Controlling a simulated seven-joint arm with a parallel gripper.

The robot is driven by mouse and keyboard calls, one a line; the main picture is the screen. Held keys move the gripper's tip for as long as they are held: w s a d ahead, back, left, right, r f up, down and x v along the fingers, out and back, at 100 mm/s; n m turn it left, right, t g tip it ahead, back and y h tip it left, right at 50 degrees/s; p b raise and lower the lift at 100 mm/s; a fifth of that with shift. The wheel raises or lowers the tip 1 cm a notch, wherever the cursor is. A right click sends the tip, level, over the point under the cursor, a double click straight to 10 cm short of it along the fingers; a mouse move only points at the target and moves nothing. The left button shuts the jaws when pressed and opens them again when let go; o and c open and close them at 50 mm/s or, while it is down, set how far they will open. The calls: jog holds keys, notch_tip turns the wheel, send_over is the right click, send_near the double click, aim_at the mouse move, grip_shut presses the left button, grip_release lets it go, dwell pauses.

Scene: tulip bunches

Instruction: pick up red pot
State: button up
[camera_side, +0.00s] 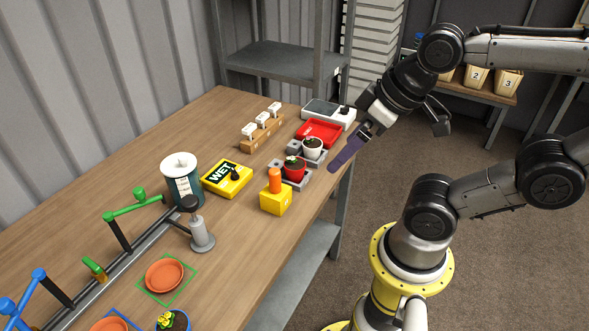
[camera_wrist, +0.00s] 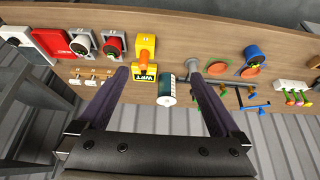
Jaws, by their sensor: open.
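The red pot (camera_side: 294,169), with a small green plant in it, sits in a grey holder on the wooden table, near the table's right edge in the side view. In the wrist view the red pot (camera_wrist: 113,46) is at the upper left, beyond my left finger. My gripper (camera_side: 347,154) is at the table's right edge, above and to the right of the pot, apart from it. In the wrist view my gripper (camera_wrist: 160,92) shows two purple fingers spread wide with nothing held between them.
A white pot (camera_side: 313,148) stands in a holder behind the red pot, by a red tray (camera_side: 319,133). A yellow block with an orange top (camera_side: 275,190) stands in front. A yellow WET box (camera_side: 227,178) and dark green canister (camera_side: 183,181) are left. A metal shelf rises behind.

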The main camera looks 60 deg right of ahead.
jog(key=w+d+r+m, duration=0.1)
jog(key=w+r+m, duration=0.3)
jog(key=w+m, duration=0.25)
jog(key=m+g, duration=0.6)
jog(key=m, duration=0.4)
send_over(295, 161)
jog(key=f, duration=2)
jog(key=shift+w+d+f, duration=0.3)
jog(key=shift+w+f, duration=0.05)
jog(key=shift+f, duration=0.05)
jog(key=shift+s+a+f, duration=0.15)
jog(key=shift+f, duration=1.2)
jog(key=shift+s+a+f, duration=0.1)
jog(key=shift+s+f, duration=0.05)
jog(key=shift+f, duration=1.2)
